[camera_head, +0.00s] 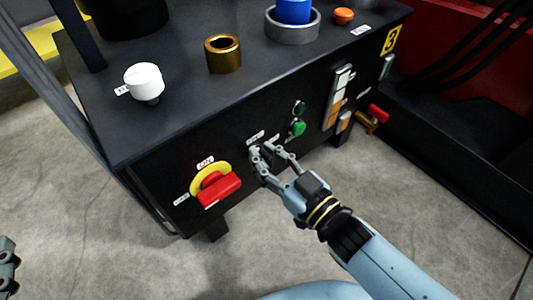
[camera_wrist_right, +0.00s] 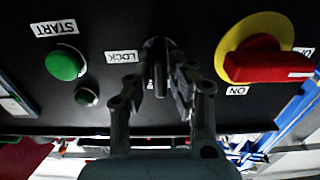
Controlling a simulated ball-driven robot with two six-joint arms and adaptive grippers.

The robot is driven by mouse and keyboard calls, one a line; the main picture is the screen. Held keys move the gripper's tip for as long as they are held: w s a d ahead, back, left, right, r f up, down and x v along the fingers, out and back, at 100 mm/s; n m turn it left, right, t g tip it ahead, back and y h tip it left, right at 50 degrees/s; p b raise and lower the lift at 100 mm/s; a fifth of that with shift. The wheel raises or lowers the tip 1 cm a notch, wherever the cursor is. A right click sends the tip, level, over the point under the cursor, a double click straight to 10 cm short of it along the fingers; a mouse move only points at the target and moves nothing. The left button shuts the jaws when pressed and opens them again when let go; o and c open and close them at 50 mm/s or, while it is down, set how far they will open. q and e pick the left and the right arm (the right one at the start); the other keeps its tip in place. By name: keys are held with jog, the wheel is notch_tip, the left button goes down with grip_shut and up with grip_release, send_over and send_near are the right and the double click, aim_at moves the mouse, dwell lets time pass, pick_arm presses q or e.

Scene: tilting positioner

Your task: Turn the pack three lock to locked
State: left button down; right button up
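Only a piece of my left gripper (camera_head: 6,266) shows at the left edge, away from the panel.
A red switch (camera_head: 220,191) on a yellow disc sits left of the lock. A green START button (camera_head: 299,129) is to its right, with a dark button above it. A red-handled valve (camera_head: 378,114) stands farther right. A white knob (camera_head: 145,82) and brass ring (camera_head: 223,54) are on top.

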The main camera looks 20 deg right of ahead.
grip_shut()
